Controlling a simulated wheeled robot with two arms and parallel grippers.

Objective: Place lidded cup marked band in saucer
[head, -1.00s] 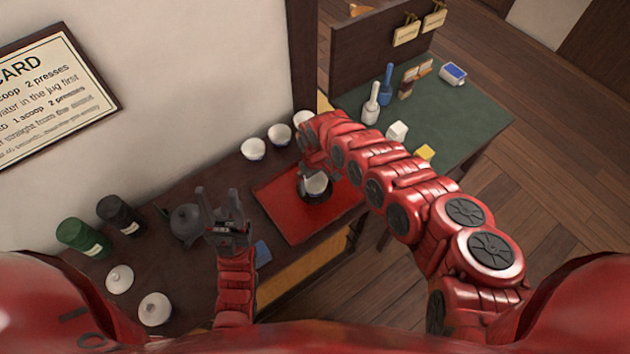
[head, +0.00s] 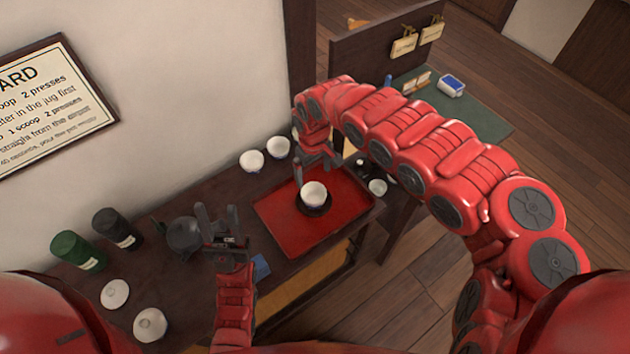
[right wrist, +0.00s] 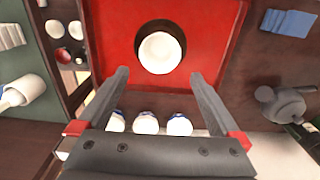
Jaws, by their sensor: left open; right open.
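A white cup (head: 313,192) sits on a dark round saucer (head: 316,211) on the red tray (head: 285,228). In the right wrist view the cup (right wrist: 161,52) looks upright inside the saucer's dark rim (right wrist: 142,32); I cannot tell whether it has a lid, and no band shows. My right gripper (head: 318,167) is open and empty, just behind and above the cup, apart from it. Its spread fingers (right wrist: 158,76) show in the right wrist view. My left gripper (head: 217,215) is open and empty left of the tray, in front of the dark teapot (head: 185,238).
White cups stand by the wall (head: 252,161); blue marks show on them in the right wrist view (right wrist: 145,122). Two knobbed white pieces (head: 115,294) (head: 150,324) lie at the front left. Green (head: 76,250) and black (head: 116,229) canisters stand behind. The tray's front is clear.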

